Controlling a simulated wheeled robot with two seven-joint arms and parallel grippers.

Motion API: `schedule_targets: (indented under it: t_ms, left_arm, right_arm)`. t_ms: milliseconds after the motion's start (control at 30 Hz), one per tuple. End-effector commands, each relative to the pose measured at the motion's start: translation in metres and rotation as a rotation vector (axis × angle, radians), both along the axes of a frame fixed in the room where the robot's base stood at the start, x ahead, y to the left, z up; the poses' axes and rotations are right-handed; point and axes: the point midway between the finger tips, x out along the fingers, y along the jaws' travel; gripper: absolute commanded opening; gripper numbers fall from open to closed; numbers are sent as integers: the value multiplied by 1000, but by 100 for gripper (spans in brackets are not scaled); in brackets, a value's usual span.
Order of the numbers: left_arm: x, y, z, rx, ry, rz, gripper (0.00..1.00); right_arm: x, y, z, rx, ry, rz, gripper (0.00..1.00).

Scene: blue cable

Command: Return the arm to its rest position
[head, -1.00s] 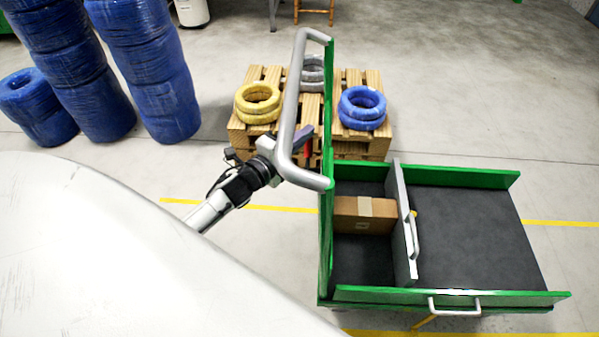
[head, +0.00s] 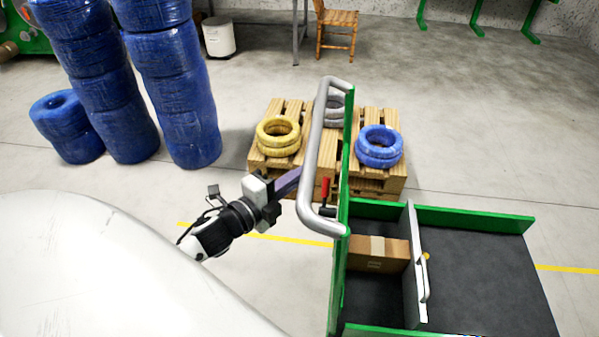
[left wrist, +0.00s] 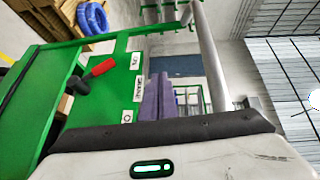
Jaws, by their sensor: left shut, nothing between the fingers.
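My left gripper (head: 288,182) is in the middle of the head view, on the left side of the cart's grey push handle (head: 316,140). Its purple fingers are together with nothing between them, and they also show in the left wrist view (left wrist: 157,98). The blue cable coils (head: 379,146) lie stacked on the right of the wooden pallets, well beyond the gripper. They also show at the top left of the left wrist view (left wrist: 92,18). My right gripper is in neither view.
The green cart (head: 434,216) stands at right, with a cardboard box (head: 378,254) in its left compartment. Yellow coils (head: 278,136) and grey coils (head: 337,108) lie on the pallets (head: 268,168). Tall blue coil stacks (head: 190,110) stand at left. Open floor lies between the stacks and the pallets.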

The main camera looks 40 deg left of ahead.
Motion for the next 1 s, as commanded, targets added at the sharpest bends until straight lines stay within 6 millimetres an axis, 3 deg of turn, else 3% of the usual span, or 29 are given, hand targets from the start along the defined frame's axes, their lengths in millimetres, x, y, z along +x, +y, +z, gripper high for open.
schedule_targets:
  t_ms: [600,667,767,900,1000]
  left_arm:
    - [-4,-2,-6,-30,18,7,0]
    - [-10,-7,-20,-102,58,23,0]
    - [-35,-24,-60,-326,183,81,0]
    - [-89,-66,-128,-735,417,222,0]
    - [-130,-99,-165,-989,571,336,0]
  right_arm:
    - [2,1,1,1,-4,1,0]
    - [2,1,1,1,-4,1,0]
    - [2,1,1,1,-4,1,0]
    - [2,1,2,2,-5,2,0]
    - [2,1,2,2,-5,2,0]
